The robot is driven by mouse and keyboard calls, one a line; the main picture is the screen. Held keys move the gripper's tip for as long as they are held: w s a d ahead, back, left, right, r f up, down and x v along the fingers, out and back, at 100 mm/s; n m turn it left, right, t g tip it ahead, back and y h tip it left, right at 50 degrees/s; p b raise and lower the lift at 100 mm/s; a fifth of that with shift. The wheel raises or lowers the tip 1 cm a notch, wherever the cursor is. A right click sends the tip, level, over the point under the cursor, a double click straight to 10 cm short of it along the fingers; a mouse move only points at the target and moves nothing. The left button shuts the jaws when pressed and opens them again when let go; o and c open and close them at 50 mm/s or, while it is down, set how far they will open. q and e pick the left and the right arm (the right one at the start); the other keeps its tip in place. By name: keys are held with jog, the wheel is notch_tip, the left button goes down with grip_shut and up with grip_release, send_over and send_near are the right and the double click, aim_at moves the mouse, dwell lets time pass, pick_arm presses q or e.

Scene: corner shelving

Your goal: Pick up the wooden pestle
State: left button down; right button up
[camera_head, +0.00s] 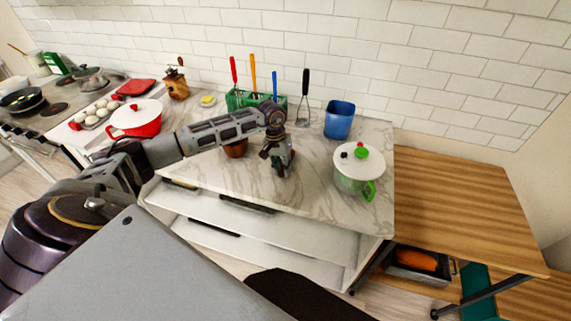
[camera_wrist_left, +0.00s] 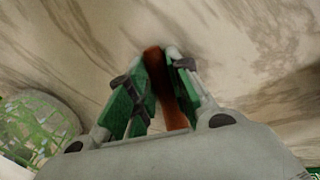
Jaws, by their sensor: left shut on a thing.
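The wooden pestle (camera_wrist_left: 160,82) is a reddish-brown stick between the green-padded fingers of my left gripper (camera_wrist_left: 158,72) in the left wrist view. The fingers are shut on it. In the head view my left gripper (camera_head: 281,172) points down over the marble counter, and the pestle is too small and covered there to make out. A brown wooden bowl (camera_head: 236,149) stands partly behind my left arm. I do not see my right gripper.
A green-and-white lidded pot (camera_head: 358,171) stands to the right of the gripper, with a blue cup (camera_head: 339,119) behind it. A green utensil rack (camera_head: 247,99) is at the wall. A red pot (camera_head: 137,118) stands at the left. The counter front (camera_head: 315,205) is bare.

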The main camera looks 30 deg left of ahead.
pick_arm(q)
jog(key=shift+r, duration=0.1)
notch_tip(320, 180, up, 9)
jog(key=shift+f+b, duration=0.2)
jog(key=shift+b, duration=0.75)
jog(key=shift+r, duration=0.65)
